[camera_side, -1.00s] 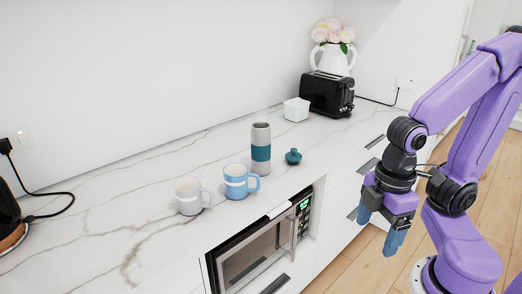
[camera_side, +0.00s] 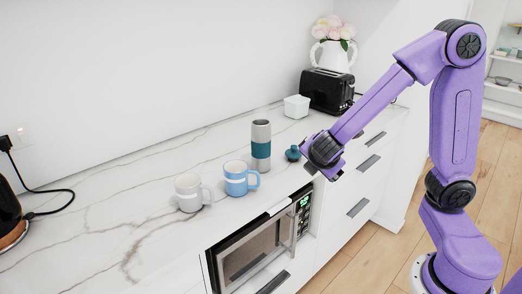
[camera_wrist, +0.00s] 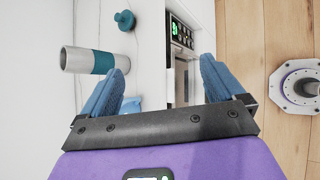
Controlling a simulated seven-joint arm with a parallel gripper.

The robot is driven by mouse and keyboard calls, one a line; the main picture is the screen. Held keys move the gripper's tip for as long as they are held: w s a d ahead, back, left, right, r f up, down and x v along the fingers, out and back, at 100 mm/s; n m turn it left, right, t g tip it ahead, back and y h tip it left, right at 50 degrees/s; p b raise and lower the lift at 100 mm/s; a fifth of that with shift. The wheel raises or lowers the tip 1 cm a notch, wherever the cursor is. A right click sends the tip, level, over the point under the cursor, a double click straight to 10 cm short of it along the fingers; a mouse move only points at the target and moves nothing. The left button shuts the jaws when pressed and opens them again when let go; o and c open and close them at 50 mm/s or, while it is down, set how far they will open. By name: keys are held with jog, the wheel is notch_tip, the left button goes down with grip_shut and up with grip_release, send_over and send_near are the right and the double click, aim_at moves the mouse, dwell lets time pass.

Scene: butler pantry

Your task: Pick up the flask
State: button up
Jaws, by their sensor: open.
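The flask (camera_side: 261,132) is a tall grey cylinder with a teal band, standing upright and uncapped on the marble counter. In the wrist view the flask (camera_wrist: 72,60) lies across the upper left, beyond and left of my left finger. My gripper (camera_wrist: 163,72) is open and empty, its two blue fingers apart, with the counter's front edge and microwave showing between them. In the side view my wrist is right of the flask, apart from it, and the fingers are hidden.
A teal lid (camera_side: 292,153) sits right of the flask. A blue mug (camera_side: 236,180) and a white mug (camera_side: 188,194) stand to its left. A pale box (camera_side: 297,106), a black toaster (camera_side: 326,92) and a flower jug (camera_side: 332,57) are behind. A microwave (camera_side: 255,250) is below the counter.

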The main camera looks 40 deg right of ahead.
jog(key=w+d+n+t+h, duration=0.35)
jog(key=w+n+t, duration=0.3)
jog(key=w, duration=0.85)
jog(key=n+t+y, duration=0.4)
jog(key=n, duration=0.3)
send_over(264, 156)
jog(key=s, duration=0.2)
jog(key=f, duration=0.3)
jog(key=shift+s+a+f, duration=0.15)
jog(key=shift+a+f, duration=0.05)
jog(key=shift+f, duration=0.05)
jog(key=shift+w+f+n+y, duration=0.25)
jog(key=shift+f, duration=0.2)
jog(key=shift+a+f, duration=0.1)
jog(key=shift+f, duration=2.9)
jog(key=shift+w+f, duration=0.2)
jog(key=shift+f, duration=0.1)
jog(key=shift+x, duration=2.3)
jog(key=shift+r, duration=0.1)
